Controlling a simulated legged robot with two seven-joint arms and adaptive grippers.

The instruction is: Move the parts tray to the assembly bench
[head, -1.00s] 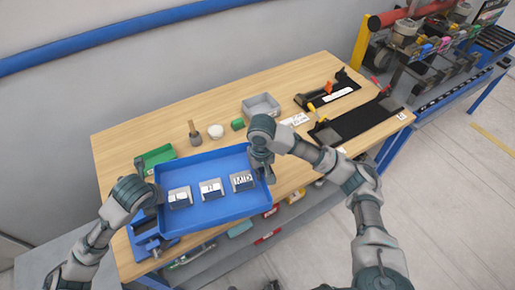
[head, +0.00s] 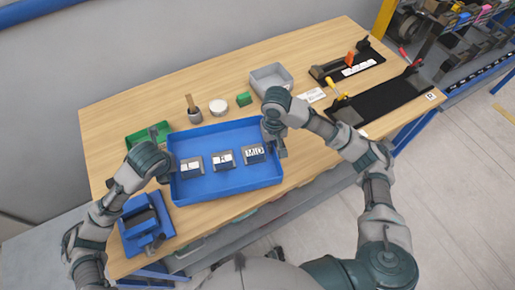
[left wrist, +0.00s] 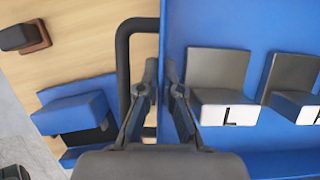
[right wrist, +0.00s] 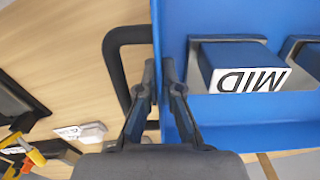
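Behind the tray are a green bin (head: 148,134), a brush-like tool in a cup (head: 194,114), a white round item (head: 218,107), a green block (head: 244,99) and a grey bin (head: 272,77). Black fixtures (head: 378,100) lie at right. A blue stand (head: 147,225) is at front left.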

